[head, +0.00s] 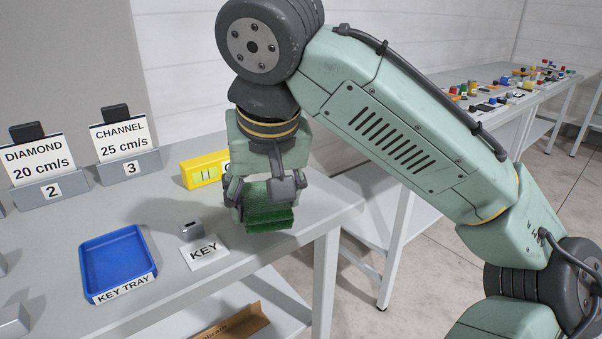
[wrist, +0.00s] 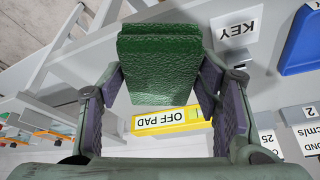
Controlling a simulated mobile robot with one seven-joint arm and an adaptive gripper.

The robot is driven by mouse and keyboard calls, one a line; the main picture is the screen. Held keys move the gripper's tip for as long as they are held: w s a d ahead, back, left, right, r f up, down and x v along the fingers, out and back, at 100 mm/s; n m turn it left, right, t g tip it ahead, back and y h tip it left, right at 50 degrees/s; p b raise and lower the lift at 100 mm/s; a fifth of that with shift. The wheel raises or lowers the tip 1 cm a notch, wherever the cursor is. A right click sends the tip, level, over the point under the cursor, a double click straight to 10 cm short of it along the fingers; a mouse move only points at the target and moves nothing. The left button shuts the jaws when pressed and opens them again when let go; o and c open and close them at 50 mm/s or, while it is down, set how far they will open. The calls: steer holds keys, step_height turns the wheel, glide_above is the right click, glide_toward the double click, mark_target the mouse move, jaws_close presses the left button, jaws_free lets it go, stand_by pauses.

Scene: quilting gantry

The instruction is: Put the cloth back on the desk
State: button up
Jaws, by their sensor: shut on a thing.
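A green textured cloth (head: 268,213), folded into a thick block, is held in my gripper (head: 262,192). In the wrist view the cloth (wrist: 160,62) sits between both fingers, which press on its sides. My gripper is over the right end of the grey desk (head: 187,272). The cloth's lower edge is close to the desk top near its right edge; I cannot tell whether it touches.
A yellow block (head: 204,169), labelled OFF PAD in the wrist view (wrist: 168,121), lies just behind my gripper. A KEY card (head: 205,252), a small grey block (head: 191,230) and a blue key tray (head: 117,262) are left of the cloth. Numbered stands (head: 126,167) line the back.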

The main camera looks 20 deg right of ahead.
steer(key=w+d+p, duration=0.1)
steer(key=w+d, duration=0.6)
steer(key=w+d+f+p, duration=0.1)
steer(key=w+d, duration=0.3)
steer(key=shift+w+f+p, duration=0.1)
steer(key=shift+p, duration=0.25)
steer(key=f, duration=0.3)
steer(key=shift+w+d, duration=0.25)
steer(key=shift+d, duration=0.15)
steer(key=shift+f, duration=0.35)
steer(key=o, duration=0.6)
steer(key=shift+a, duration=0.1)
steer(key=shift+c, duration=0.2)
steer(key=o, duration=0.5)
steer(key=v, duration=1.2)
